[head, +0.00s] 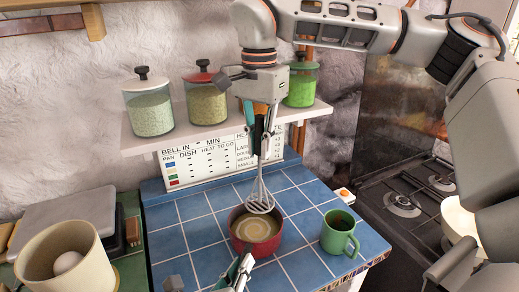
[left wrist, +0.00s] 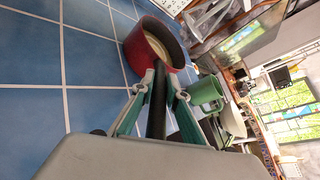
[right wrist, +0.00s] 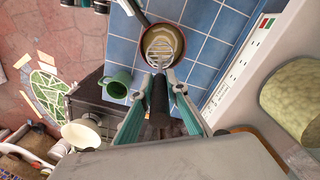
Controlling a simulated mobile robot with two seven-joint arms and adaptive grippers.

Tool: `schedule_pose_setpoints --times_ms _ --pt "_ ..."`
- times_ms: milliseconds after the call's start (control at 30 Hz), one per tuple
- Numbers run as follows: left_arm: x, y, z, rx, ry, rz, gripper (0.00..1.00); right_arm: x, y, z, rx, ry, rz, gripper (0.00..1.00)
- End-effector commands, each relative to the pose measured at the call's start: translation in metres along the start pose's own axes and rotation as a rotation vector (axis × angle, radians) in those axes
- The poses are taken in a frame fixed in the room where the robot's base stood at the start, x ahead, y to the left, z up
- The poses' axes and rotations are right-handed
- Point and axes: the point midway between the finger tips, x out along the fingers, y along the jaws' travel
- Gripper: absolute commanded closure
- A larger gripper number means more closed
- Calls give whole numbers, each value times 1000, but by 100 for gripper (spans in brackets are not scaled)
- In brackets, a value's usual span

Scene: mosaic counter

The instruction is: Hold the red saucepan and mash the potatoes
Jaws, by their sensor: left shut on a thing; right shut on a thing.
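The red saucepan (head: 256,232) stands on the blue tiled counter with pale yellow potatoes (head: 257,229) in it. It also shows in the left wrist view (left wrist: 140,57). My left gripper (head: 240,268) is shut on the saucepan's dark handle (left wrist: 157,105), in front of the pan. My right gripper (head: 262,128) points down above the counter, shut on the handle of the masher. The masher's wire head (head: 260,201) is over the back part of the pan, close to the potatoes. In the right wrist view, the masher head (right wrist: 160,44) appears over the pan; whether it touches the potatoes is unclear.
A green mug (head: 338,232) stands right of the pan. Behind is a white shelf (head: 215,130) with several lidded jars and a chart (head: 215,157) below it. A cream pot (head: 62,250) holding an egg-like object stands at left. A stove (head: 410,200) lies at right.

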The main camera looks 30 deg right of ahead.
Motion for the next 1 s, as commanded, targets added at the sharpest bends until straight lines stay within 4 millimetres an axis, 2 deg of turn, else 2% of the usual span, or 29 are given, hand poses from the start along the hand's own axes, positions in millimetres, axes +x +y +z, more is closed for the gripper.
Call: schedule_pose_setpoints --times_ms 133,167,200,233,533,667,767,1000 --pt "0 0 0 0 1 1 100 0 0 0 0 0 -1 100" --pt "0 0 0 0 1 1 78 0 0 0 0 0 -1 100" --pt "0 0 0 0 1 1 68 0 0 0 0 0 -1 100" --pt "0 0 0 0 1 1 66 0 0 0 0 0 -1 100" --pt "0 0 0 0 0 0 66 0 0 0 0 0 0 100" --pt "-7 0 0 0 0 0 66 0 0 0 0 0 0 100" --pt "-20 0 -1 2 0 0 66 0 0 0 0 0 0 100" --pt "-70 0 -1 2 1 -1 66 0 0 0 0 0 0 100"
